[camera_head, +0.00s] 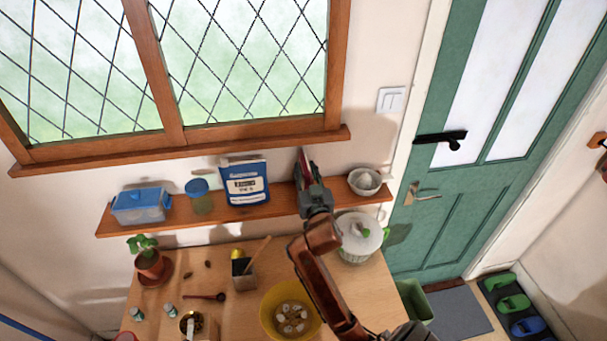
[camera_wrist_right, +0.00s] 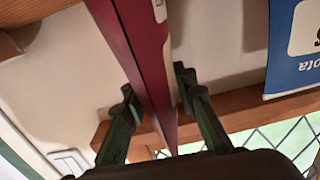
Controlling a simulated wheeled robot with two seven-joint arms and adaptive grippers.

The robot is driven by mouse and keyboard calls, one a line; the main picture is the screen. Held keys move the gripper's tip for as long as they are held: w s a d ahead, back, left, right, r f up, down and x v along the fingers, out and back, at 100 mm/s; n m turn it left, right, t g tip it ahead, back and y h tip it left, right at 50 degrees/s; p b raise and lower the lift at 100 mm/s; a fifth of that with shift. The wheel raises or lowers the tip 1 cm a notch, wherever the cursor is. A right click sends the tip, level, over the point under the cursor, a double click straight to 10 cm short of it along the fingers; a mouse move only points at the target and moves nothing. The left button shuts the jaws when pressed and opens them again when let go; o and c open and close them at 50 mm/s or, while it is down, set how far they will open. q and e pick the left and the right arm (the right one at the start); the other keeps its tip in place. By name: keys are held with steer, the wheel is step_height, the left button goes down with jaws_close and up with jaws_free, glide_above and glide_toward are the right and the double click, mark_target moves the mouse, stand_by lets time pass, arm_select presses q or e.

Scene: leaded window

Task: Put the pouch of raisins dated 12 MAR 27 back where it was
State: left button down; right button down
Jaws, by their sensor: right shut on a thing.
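A thin dark red packet (camera_head: 304,166) shows nearly edge-on in the head view, at the wall shelf between a blue pouch and a small bowl. My right gripper (camera_head: 314,190) is shut on it. In the right wrist view the red packet (camera_wrist_right: 143,62) stands between the two fingers, with a pale label edge visible. No date on it can be read. I cannot tell whether it touches the shelf. The blue pouch (camera_head: 245,184) with a white label stands upright on the shelf (camera_head: 283,205); it also shows in the wrist view (camera_wrist_right: 290,60). My left gripper is not in view.
A blue-lidded box (camera_head: 141,205) and blue-lidded jar (camera_head: 199,197) stand left on the shelf; the bowl (camera_head: 365,181) stands right. The window sill (camera_head: 180,151) juts out above. Below, the table (camera_head: 210,262) holds a yellow bowl (camera_head: 290,310), a lidded pot (camera_head: 360,238) and small items.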

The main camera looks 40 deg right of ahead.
mark_target(310, 183)
steer(key=shift+r, duration=0.15)
steer(key=c, duration=1.6)
jaws_free()
steer(key=shift+a, duration=0.1)
steer(key=v, duration=1)
steer(key=shift+s+b, duration=0.15)
steer(key=shift+b, duration=0.25)
steer(key=shift+p+v, duration=0.3)
steer(key=shift+v, duration=0.55)
